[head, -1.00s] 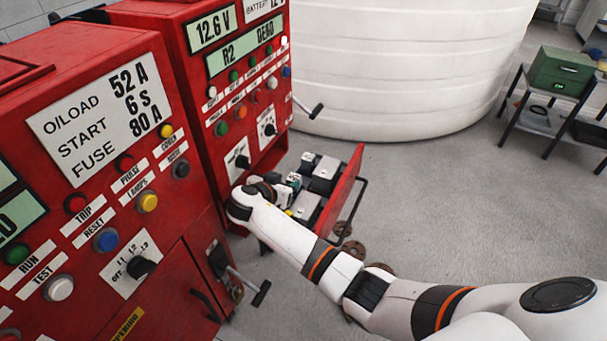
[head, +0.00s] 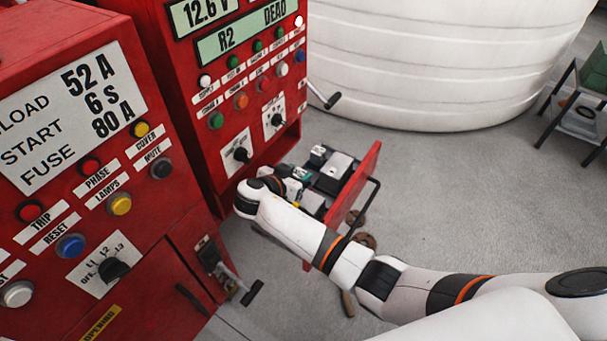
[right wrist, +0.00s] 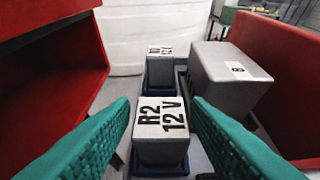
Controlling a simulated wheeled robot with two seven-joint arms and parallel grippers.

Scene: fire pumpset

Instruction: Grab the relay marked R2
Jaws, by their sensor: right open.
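The relay marked R2 (right wrist: 160,129) is a grey block with a white top reading "R2 12 V", standing in a blue base at the lower middle of the right wrist view. My right gripper (right wrist: 161,112) is open, with one teal finger on each side of the relay and visible gaps to it. In the head view my right gripper (head: 298,176) is over the pulled-out red drawer (head: 358,185), partly hidden by my wrist. I cannot make out the R2 marking there. My left gripper is not in view.
Behind R2 stand another labelled relay (right wrist: 160,68) and, to its right, a larger grey block (right wrist: 232,75). Red drawer walls rise on both sides. Red control cabinets (head: 90,180) stand left; one display reads "R2 DEAD" (head: 248,35). Open floor lies right, before a white tank (head: 440,70).

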